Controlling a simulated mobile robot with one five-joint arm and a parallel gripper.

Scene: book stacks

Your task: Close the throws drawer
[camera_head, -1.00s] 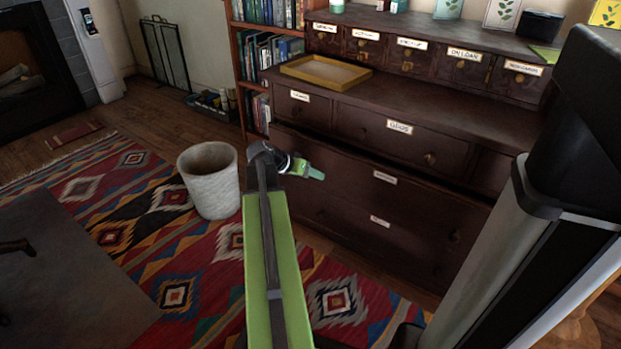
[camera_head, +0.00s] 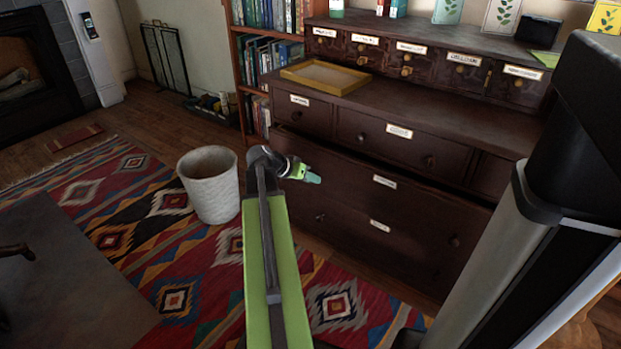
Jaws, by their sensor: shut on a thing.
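The dark wooden cabinet has two wide lower drawers. The upper wide drawer (camera_head: 415,208) has a small white label (camera_head: 385,181) too blurred to read, so I cannot confirm it as the throws drawer. A dark gap runs along its top edge, and it seems to stand slightly out. Its right knob (camera_head: 455,240) is in view. My green gripper (camera_head: 308,175), with a teal tip, is at the left part of this drawer front. It is shut, apparently on the drawer's left knob, which it hides. The lower wide drawer (camera_head: 375,245) looks shut.
A pale wastebasket (camera_head: 210,188) stands left of my arm on a patterned rug (camera_head: 160,240). A yellow-rimmed tray (camera_head: 310,82) lies on the cabinet ledge. A bookshelf (camera_head: 240,75) stands behind. Open floor (camera_head: 130,110) is at the left.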

